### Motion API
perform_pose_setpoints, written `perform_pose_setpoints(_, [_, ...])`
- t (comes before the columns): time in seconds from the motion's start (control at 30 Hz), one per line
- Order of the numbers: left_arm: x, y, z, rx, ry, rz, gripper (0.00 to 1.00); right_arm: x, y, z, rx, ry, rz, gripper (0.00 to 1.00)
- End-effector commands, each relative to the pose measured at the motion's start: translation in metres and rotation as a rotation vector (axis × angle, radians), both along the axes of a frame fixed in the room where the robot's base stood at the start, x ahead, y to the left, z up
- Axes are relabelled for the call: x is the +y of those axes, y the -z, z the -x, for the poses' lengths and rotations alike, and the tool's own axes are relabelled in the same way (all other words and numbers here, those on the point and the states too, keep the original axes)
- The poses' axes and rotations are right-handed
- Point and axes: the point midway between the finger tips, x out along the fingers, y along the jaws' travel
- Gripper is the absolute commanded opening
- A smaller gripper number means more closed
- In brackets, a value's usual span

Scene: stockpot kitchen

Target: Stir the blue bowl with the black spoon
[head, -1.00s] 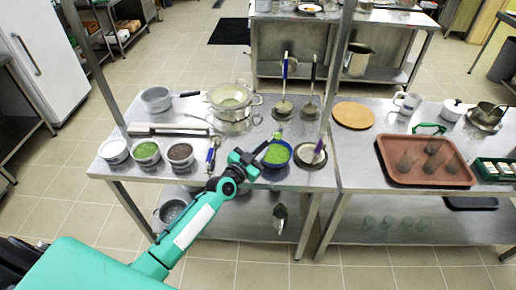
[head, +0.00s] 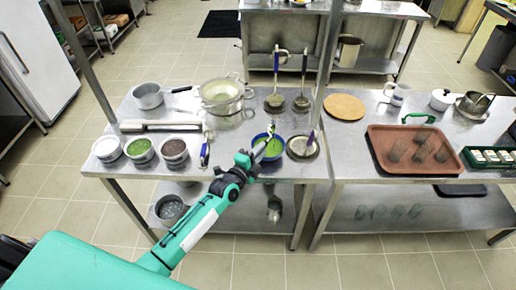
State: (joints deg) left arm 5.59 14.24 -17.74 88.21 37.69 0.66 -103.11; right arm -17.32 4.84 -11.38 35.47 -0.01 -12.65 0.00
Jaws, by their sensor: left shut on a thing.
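The blue bowl (head: 279,156) holds something green and stands near the front edge of the left steel table. My left gripper (head: 254,157) is at the bowl's front left rim, shut on the black spoon (head: 268,134). The spoon is thin and small in view, slanting up over the bowl. I cannot tell whether its lower end touches the green contents, as the gripper and rim hide part of it. My right gripper is not in view.
A dark plate (head: 301,149) with a purple-handled tool is close right of the bowl. Several tubs, one with green contents (head: 140,150), line the left front edge. A brown tray (head: 414,152) is on the right table.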

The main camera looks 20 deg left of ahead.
Motion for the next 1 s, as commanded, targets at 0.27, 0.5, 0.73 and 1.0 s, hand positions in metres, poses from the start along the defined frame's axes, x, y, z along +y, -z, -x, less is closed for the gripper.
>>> perform_pose_setpoints(0.27, [-0.006, 0.006, 0.002, -0.080, 0.000, -0.264, 0.00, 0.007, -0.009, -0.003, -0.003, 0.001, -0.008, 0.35])
perform_pose_setpoints(0.5, [-0.008, 0.013, 0.002, -0.133, 0.000, -0.443, 0.00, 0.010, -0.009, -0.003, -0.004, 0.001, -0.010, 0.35])
perform_pose_setpoints(0.73, [-0.009, 0.015, 0.003, -0.155, 0.000, -0.516, 0.00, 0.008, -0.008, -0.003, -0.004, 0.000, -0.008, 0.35])
perform_pose_setpoints(1.0, [-0.009, 0.015, 0.003, -0.157, 0.000, -0.521, 0.00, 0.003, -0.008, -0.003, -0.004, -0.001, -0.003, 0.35])
